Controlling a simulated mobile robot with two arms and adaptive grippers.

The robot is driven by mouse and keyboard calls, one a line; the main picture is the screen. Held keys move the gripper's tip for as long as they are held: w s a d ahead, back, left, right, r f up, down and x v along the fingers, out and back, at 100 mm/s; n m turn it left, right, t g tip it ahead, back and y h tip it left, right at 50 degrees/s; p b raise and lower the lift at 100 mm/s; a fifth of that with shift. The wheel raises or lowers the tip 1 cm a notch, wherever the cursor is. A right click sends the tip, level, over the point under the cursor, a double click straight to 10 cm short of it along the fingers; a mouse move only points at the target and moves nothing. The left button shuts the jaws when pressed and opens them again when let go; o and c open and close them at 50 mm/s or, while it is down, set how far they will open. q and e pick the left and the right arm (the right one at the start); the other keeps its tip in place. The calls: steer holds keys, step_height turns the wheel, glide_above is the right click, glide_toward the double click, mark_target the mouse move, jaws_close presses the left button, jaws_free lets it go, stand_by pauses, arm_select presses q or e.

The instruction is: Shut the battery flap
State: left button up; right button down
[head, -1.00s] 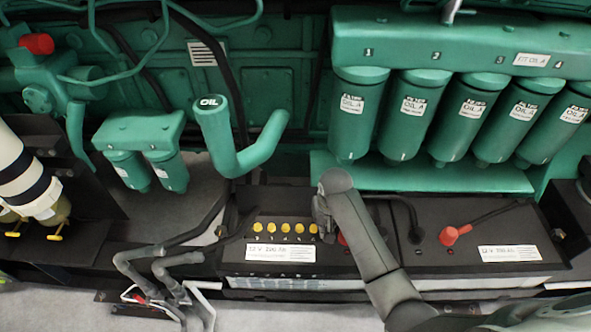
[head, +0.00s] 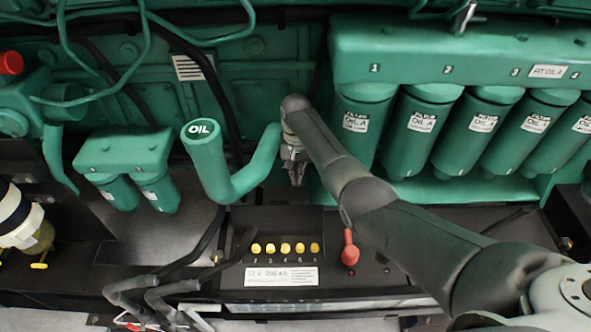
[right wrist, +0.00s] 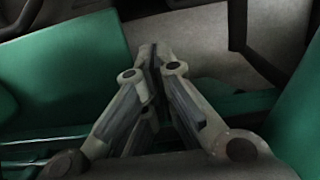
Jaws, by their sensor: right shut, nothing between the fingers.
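My right gripper (head: 297,182) is shut and empty in the head view. It points down behind the left battery, just right of the green oil filler pipe. In the right wrist view its fingertips (right wrist: 154,50) are together. The left battery (head: 258,223) has a dark top, a row of yellow caps (head: 285,248) uncovered, a white label (head: 282,276) and a red terminal (head: 350,248). I cannot make out the flap as a separate part against the dark top. My right arm hides most of the right battery. My left gripper is not in view.
The green oil filler pipe (head: 207,160) stands close left of my right gripper. Several green filters (head: 433,130) hang behind my arm. Black cables (head: 213,230) and grey pipes (head: 157,292) lie left of the battery.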

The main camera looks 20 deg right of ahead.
step_height(320, 180, down, 7)
steer(key=b, duration=0.2)
steer(key=s+p, duration=0.1)
steer(key=p, duration=0.1)
steer(key=s+r+p, duration=0.1)
steer(key=s+a+r+p, duration=0.1)
steer(key=p, duration=0.1)
steer(key=shift+s+p, duration=0.35)
